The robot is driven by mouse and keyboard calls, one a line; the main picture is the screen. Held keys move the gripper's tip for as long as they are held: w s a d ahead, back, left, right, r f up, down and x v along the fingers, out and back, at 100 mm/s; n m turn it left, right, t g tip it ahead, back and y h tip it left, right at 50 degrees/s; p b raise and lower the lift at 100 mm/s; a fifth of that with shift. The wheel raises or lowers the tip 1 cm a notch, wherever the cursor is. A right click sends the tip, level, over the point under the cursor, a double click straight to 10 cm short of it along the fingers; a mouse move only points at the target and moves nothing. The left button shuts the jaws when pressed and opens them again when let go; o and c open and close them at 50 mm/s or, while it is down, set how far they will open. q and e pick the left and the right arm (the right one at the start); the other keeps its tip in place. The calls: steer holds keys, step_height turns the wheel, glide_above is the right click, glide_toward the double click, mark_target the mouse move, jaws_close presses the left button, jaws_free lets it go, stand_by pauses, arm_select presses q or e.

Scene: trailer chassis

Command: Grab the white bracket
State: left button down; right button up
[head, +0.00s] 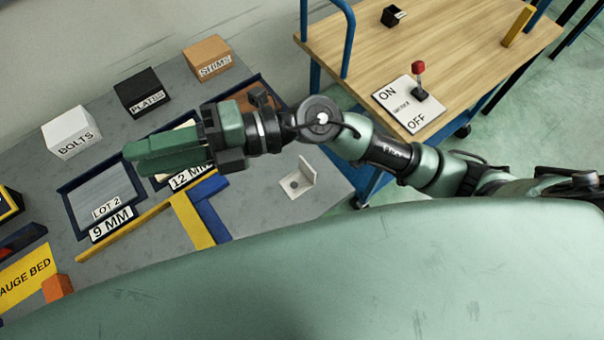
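The white bracket (307,170) is a small L-shaped piece with a hole in its flat leg. It lies on the grey bench near the right edge, with its other leg standing up. My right gripper (132,160) reaches in from the right and points left, over the labelled trays. Its green fingers are well to the left of the bracket and apart from it. The fingers lie close together in this view, and I cannot tell whether a gap is between them. My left gripper is not in view.
White BOLTS (70,133), black PLATES (143,93) and orange SHIMS (207,58) boxes line the back. A 9 MM tray (100,190) sits below my fingers. Yellow (190,220) and blue (208,210) bars lie left of the bracket. A wooden-topped cart (450,45) with an ON/OFF lever (418,75) stands right.

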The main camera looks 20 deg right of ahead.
step_height(320, 180, down, 7)
steer(key=s+n+g+h, duration=0.2)
steer(key=n+h, duration=0.1)
steer(key=h, duration=0.1)
steer(key=t+h, duration=0.3)
steer(key=h, duration=1.2)
glide_toward(307, 176)
steer(key=shift+w+r+n, duration=0.1)
steer(key=shift+w+n, duration=0.3)
steer(key=shift+w, duration=0.15)
step_height(307, 176, down, 7)
steer(key=p, duration=0.3)
steer(key=shift+s+d+f, duration=0.1)
steer(key=shift+s+f, duration=0.1)
steer(key=shift+f, duration=0.2)
jaws_close()
